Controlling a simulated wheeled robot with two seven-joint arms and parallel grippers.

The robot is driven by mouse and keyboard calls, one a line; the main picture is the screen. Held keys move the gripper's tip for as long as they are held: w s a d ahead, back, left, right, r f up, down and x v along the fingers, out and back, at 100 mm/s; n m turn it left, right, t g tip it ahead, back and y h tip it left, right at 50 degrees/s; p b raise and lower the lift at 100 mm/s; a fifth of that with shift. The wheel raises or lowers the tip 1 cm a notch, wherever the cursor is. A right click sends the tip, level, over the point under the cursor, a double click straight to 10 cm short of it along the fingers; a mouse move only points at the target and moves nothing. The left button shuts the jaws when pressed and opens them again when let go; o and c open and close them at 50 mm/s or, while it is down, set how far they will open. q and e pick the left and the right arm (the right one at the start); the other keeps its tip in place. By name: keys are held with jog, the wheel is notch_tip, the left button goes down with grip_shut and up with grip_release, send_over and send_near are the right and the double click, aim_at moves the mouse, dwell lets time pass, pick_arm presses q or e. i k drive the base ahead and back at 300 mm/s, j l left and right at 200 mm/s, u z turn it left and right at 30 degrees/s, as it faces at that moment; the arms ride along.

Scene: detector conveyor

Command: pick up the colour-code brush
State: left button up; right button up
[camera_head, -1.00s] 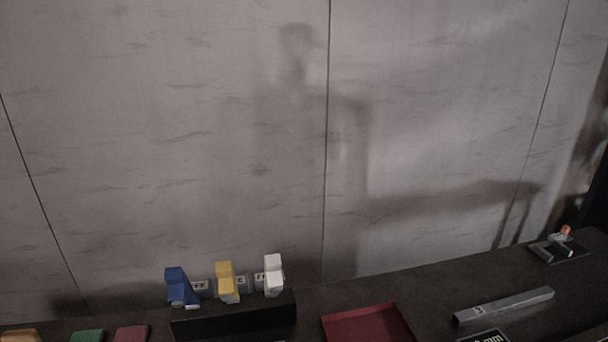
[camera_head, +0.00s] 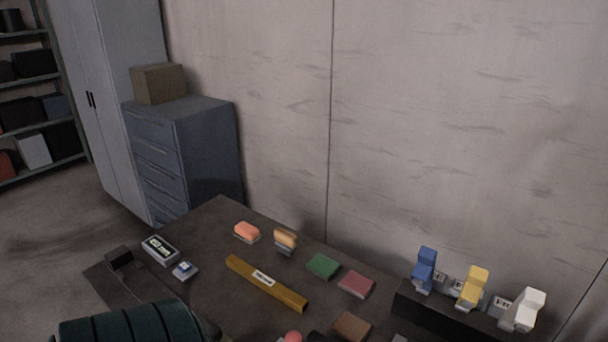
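Two small brush-like blocks stand on the dark table near its back edge: an orange block (camera_head: 247,230) with a pale underside, and a tan-orange block (camera_head: 285,238) with a greyish lower part. I cannot tell for sure which is the colour-code brush. Neither of my grippers is in view.
Green (camera_head: 323,265) and red (camera_head: 356,284) flat blocks lie right of them. A long yellow bar (camera_head: 266,283) lies in front. A black rack (camera_head: 445,318) holds blue, yellow and white pieces. A ribbed dark-teal form (camera_head: 131,326) fills the lower left.

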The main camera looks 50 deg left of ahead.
aim_at(286, 241)
jog(key=k+j, duration=0.1)
jog(key=k, duration=0.45)
jog(key=u, duration=1.55)
